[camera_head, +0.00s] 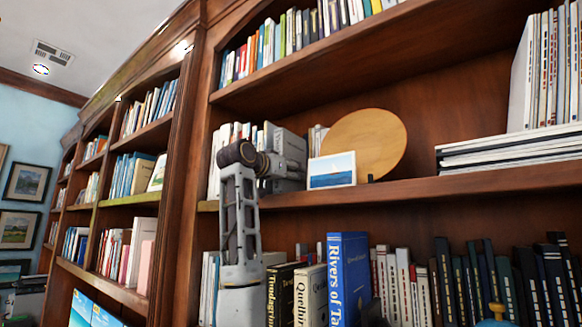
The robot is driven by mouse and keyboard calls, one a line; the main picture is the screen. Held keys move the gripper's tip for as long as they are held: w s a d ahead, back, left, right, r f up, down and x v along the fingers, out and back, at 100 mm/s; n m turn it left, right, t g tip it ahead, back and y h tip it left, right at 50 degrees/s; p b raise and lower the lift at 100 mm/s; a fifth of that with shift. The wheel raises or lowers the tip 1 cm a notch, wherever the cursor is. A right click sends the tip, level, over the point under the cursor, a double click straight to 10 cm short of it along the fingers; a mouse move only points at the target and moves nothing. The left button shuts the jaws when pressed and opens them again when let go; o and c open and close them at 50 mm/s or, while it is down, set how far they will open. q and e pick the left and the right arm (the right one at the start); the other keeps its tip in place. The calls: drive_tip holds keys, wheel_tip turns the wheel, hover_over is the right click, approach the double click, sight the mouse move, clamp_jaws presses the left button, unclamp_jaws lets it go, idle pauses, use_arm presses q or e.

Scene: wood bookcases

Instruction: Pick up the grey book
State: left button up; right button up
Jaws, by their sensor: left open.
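The grey book (291,146) stands upright on the middle shelf, left of the small seascape picture and beside a row of pale books. My left arm rises from the bottom, and its left gripper (286,166) is at the front of the grey book, overlapping its lower part. The gripper is open. The fingers are small and blend with the grey cover, so I cannot tell whether they touch the book or straddle it. My right gripper is out of view.
The framed seascape (332,171) and a round wooden plate (364,143) stand close to the right. The middle shelf (420,190) has free room beyond them. The lower shelf holds a blue book (347,279) and many others. An upright divider (183,190) is left.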

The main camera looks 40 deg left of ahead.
sight(290, 152)
use_arm(q)
drive_tip(key=shift+c, duration=0.5)
clamp_jaws()
drive_tip(key=shift+r, duration=0.1)
drive_tip(key=shift+s+r, duration=0.15)
drive_tip(key=shift+r+b, duration=0.15)
drive_tip(key=shift+b, duration=0.15)
drive_tip(key=shift+s+r, duration=0.15)
drive_tip(key=shift+r, duration=3.1)
drive_tip(key=s+d+b, duration=0.1)
drive_tip(key=s+b, duration=0.4)
drive_tip(key=s, duration=1.4)
drive_tip(key=shift+s+d+b, duration=0.2)
drive_tip(key=shift+s+b, duration=0.05)
drive_tip(key=shift+b, duration=0.1)
drive_tip(key=shift+f, duration=0.1)
